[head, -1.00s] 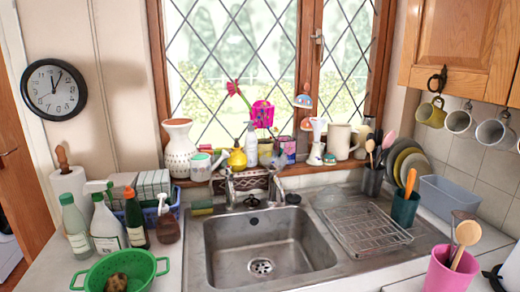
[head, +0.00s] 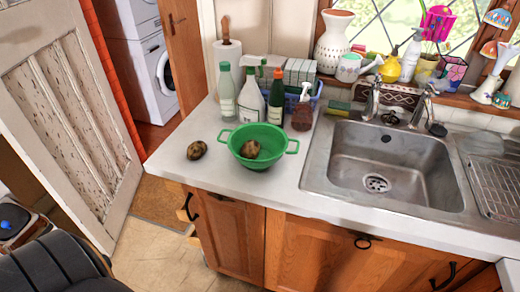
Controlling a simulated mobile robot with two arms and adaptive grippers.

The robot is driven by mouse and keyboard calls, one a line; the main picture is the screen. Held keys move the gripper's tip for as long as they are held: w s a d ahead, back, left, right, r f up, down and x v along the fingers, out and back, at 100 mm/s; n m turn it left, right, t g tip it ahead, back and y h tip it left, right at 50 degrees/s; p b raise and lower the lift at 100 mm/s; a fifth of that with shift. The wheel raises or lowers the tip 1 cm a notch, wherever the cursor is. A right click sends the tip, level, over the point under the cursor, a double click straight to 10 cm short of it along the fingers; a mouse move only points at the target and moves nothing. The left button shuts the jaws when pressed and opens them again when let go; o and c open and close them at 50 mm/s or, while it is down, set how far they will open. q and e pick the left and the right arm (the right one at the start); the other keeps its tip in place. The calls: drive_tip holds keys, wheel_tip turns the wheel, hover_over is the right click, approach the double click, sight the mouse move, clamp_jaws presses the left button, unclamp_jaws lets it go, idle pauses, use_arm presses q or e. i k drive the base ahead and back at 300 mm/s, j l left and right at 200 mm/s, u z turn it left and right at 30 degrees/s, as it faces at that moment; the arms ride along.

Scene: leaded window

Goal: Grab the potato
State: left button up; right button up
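A brown potato (head: 196,150) lies on the white worktop, left of the green colander (head: 233,153). A second brown potato (head: 250,149) sits inside the colander. The colander has two handles and stands near the worktop's front edge, left of the sink. Neither of my grippers is in the head view.
Several bottles stand behind the colander, including a green-capped bottle (head: 227,90) and a white spray bottle (head: 251,108). The metal sink (head: 395,165) is to the right. The worktop (head: 175,166) around the left potato is clear. A worn door (head: 65,110) stands at left.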

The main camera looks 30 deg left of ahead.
sight(196, 150)
drive_tip(key=k+u, duration=0.15)
drive_tip(key=u, duration=1.3)
drive_tip(key=z, duration=0.5)
drive_tip(key=i+j+z, duration=0.15)
drive_tip(key=j+z, duration=0.65)
drive_tip(key=z, duration=0.15)
drive_tip(key=j+z, duration=0.45)
drive_tip(key=i+j, duration=0.05)
